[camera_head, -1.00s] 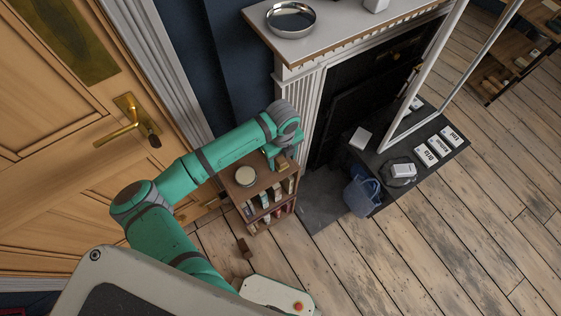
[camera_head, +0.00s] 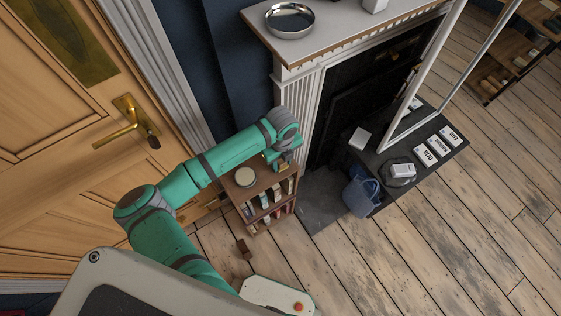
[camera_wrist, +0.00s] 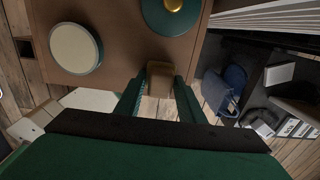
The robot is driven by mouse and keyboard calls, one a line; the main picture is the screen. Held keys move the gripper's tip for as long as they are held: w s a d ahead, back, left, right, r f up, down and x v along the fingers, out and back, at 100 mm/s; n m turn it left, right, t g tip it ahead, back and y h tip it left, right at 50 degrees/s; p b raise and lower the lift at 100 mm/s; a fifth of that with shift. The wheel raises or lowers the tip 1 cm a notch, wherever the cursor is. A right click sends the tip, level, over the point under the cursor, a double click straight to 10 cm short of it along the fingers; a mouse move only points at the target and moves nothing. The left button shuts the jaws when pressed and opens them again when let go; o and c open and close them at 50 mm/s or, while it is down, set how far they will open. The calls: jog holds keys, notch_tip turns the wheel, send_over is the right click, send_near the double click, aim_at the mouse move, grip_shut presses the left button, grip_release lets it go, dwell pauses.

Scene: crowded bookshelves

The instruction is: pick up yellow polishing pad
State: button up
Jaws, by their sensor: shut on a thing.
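The polishing pad (camera_wrist: 160,79) is a small block, tan-brown in the wrist view. It sits between the two fingers of my gripper (camera_wrist: 158,92), which is shut on it. The pad is at the edge of the brown shelf unit's top (camera_wrist: 120,55); I cannot tell whether it touches the wood. In the head view my gripper (camera_head: 279,160) is over the right part of the small shelf unit, and the pad is hard to make out there.
A round cream-topped tin (camera_wrist: 75,49) and a dark green disc with a gold knob (camera_wrist: 173,12) stand on the shelf top. The fireplace (camera_head: 300,100) is close on the right, the door (camera_head: 60,150) on the left.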

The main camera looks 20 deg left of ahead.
jog(key=shift+r, duration=0.7)
jog(key=s+a+r, duration=0.6)
jog(key=s+r, duration=0.5)
jog(key=s, duration=0.1)
jog(key=shift+s+a+r, duration=0.2)
jog(key=shift+a, duration=0.15)
jog(key=shift+o, duration=0.5)
